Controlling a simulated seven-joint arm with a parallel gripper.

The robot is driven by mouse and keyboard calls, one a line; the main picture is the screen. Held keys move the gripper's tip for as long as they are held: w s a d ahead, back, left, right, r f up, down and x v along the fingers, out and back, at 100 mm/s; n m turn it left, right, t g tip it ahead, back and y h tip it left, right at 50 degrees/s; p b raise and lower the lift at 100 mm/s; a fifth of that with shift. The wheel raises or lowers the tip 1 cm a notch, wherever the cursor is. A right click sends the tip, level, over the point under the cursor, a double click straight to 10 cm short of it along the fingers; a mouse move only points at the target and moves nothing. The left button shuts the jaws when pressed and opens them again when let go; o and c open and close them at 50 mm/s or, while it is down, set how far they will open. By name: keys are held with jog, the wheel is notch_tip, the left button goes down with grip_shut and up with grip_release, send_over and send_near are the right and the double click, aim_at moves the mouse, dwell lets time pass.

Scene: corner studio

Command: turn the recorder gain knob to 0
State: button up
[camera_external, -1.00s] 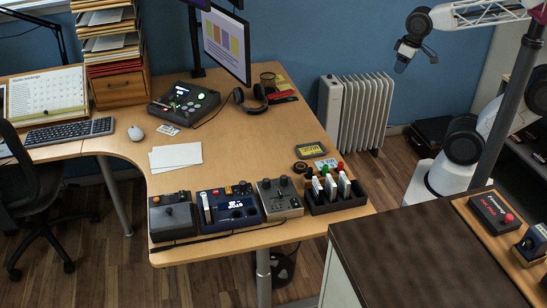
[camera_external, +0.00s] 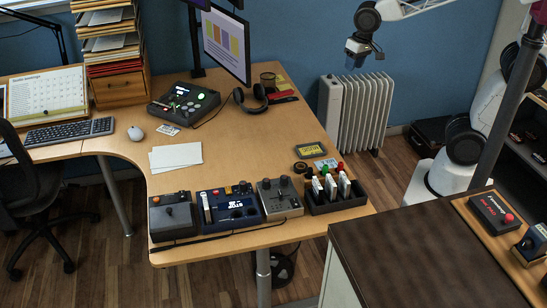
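Several control boxes stand in a row along the desk's front edge. A blue box (camera_external: 229,206) has a white slider, a lit display and dark round parts. To its right is a grey box (camera_external: 279,198) with small dark knobs on top. To its left is a dark box (camera_external: 172,216) with an orange-red part. I cannot tell which is the recorder, and no gain label or knob setting is readable. My gripper (camera_external: 351,62) hangs high in front of the blue wall by the radiator, far from the boxes and touching nothing. Its fingers are too small to judge.
A black tray (camera_external: 352,203) of upright white pieces with coloured tops stands right of the grey box. A console (camera_external: 184,103), headphones (camera_external: 250,99) and monitor (camera_external: 226,46) are farther back. A dark-topped cabinet (camera_external: 430,255) stands in front. The desk's middle right is clear.

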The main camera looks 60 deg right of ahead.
jog(key=w+a+f+m, duration=0.2)
jog(key=w+a+f, duration=0.1)
jog(key=w+a, duration=0.45)
jog(key=m+g, duration=0.2)
jog(key=m, duration=0.4)
send_over(243, 183)
jog(key=d, duration=0.1)
notch_tip(243, 183, down, 21)
jog(key=shift+f, duration=0.15)
jog(key=shift+a+f+m, duration=0.3)
jog(key=shift+a+f, duration=0.1)
jog(key=shift+a, duration=0.05)
jog(key=shift+f, duration=0.15)
jog(key=shift+f, duration=3.7)
